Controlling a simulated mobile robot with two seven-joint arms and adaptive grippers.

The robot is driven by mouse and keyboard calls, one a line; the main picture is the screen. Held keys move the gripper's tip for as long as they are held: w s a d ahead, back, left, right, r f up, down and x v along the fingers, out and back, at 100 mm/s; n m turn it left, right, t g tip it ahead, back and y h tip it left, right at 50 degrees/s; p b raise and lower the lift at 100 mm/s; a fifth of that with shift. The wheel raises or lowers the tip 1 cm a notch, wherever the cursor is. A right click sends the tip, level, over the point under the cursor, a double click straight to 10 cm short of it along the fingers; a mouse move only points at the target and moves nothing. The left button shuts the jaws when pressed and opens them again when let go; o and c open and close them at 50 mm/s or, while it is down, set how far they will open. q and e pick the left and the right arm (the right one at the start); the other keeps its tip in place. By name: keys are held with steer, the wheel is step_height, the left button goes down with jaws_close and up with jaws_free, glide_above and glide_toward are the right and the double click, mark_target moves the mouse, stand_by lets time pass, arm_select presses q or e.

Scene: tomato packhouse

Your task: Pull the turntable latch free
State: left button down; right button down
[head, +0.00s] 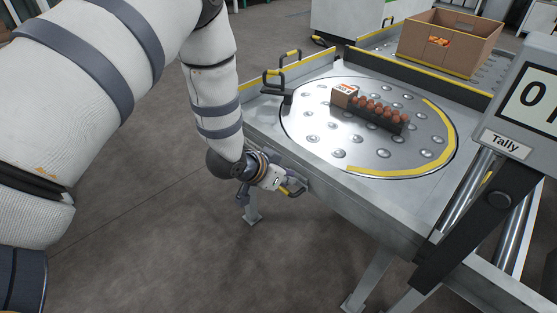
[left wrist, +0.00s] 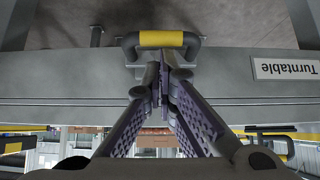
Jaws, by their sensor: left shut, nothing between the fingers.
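The round metal turntable (head: 325,150) is set in the table top, with a yellow arc along its right edge. A dark handle with a yellow grip (left wrist: 162,39) is on the table's side, beside a plate reading "Turntable" (left wrist: 286,69); it looks like the latch pull. It also shows in the head view (head: 294,190), partly hidden by my gripper. My left gripper (head: 281,186) is at this handle. In the left wrist view its fingertips (left wrist: 161,72) are together and empty, just short of the yellow grip; contact is unclear. My right gripper is not in view.
A dark tray of tomatoes (head: 381,120) with a small carton (head: 344,95) sits on the turntable. A dark block (head: 286,97) stands at its left rim. A cardboard box (head: 449,45) is behind. The Tally sign post (head: 486,215) stands at right. Floor in front is clear.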

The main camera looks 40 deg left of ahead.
mark_target(283, 191)
arm_select(q)
steer(key=shift+w+f, duration=0.45)
steer(key=shift+w, duration=0.05)
steer(key=shift+s, duration=0.15)
steer(key=s+p, duration=0.1)
steer(key=s, duration=0.1)
steer(key=s+p, duration=0.1)
steer(key=shift+s+a+r, duration=0.15)
steer(key=shift+s, duration=0.25)
steer(key=shift+s+p, duration=0.3)
steer(key=shift+f, duration=0.2)
steer(key=shift+s+r, duration=0.1)
